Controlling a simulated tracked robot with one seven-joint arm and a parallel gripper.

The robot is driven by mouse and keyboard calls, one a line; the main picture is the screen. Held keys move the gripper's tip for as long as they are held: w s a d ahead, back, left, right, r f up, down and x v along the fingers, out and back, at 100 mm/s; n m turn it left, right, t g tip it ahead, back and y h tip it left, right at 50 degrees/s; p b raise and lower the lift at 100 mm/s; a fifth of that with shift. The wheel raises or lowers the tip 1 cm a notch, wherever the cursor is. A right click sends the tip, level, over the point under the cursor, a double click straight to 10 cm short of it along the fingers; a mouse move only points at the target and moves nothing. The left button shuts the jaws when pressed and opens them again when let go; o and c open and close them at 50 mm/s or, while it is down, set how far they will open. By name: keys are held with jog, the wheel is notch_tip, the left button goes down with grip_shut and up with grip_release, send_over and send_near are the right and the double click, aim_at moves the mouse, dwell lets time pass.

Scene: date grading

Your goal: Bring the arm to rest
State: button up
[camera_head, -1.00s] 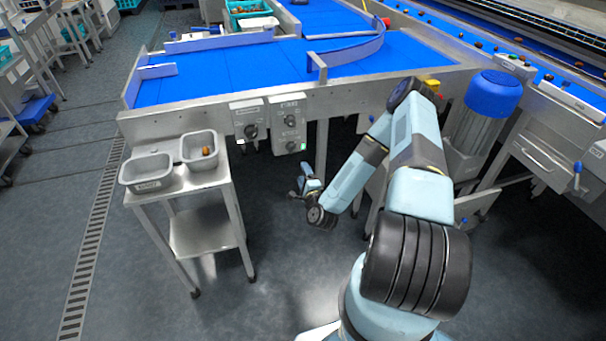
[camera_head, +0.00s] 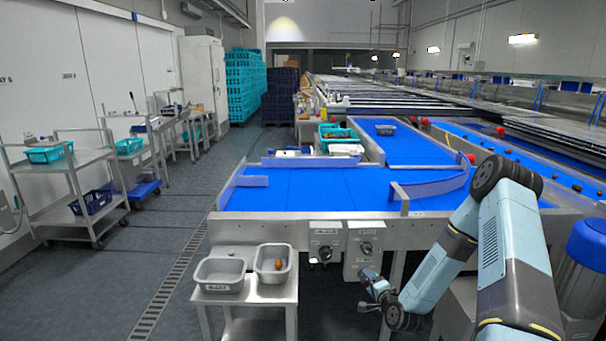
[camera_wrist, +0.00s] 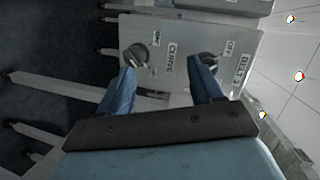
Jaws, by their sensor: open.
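My gripper (camera_head: 369,290) is at the front of the blue belt table, low beside the grey control boxes, in the head view. My arm is folded, with its elbow raised at the right. In the wrist view, my gripper (camera_wrist: 162,88) has its two blue fingers spread apart with nothing between them. Beyond the fingers are a control panel (camera_wrist: 180,48) and its two dark knobs, one near each fingertip. I cannot tell the exact gap between fingertips and panel.
The control boxes (camera_head: 326,243) hang on the front of the blue belt table (camera_head: 300,190). A small steel stand (camera_head: 245,297) to the left holds two grey trays, one (camera_head: 220,287) empty-looking, the other (camera_head: 274,277) with a brown date. Open floor lies at the left.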

notch_tip(320, 180, up, 16)
jog(key=f+n+g+h, duration=0.1)
jog(key=n+g, duration=0.3)
jog(key=n, duration=0.3)
jog(key=s+d+r+n+g+h, duration=0.1)
jog(key=s+r, duration=0.3)
jog(key=r, duration=0.4)
jog(key=s+d+r+n+g+h, duration=0.1)
jog(key=s+r+n+h, duration=0.1)
jog(key=s+r, duration=0.45)
jog(key=s+r+n+g, duration=0.1)
jog(key=s+r, duration=0.4)
jog(key=s, duration=0.4)
jog(key=s+a+r+g, duration=0.1)
jog(key=s+r, duration=0.4)
jog(key=s, duration=0.5)
jog(key=s+a+r+n+g, duration=0.1)
jog(key=s+r, duration=0.5)
jog(key=s, duration=0.4)
jog(key=shift+a+n, duration=0.15)
jog(key=shift+n, duration=0.15)
jog(key=shift+w+r, duration=0.1)
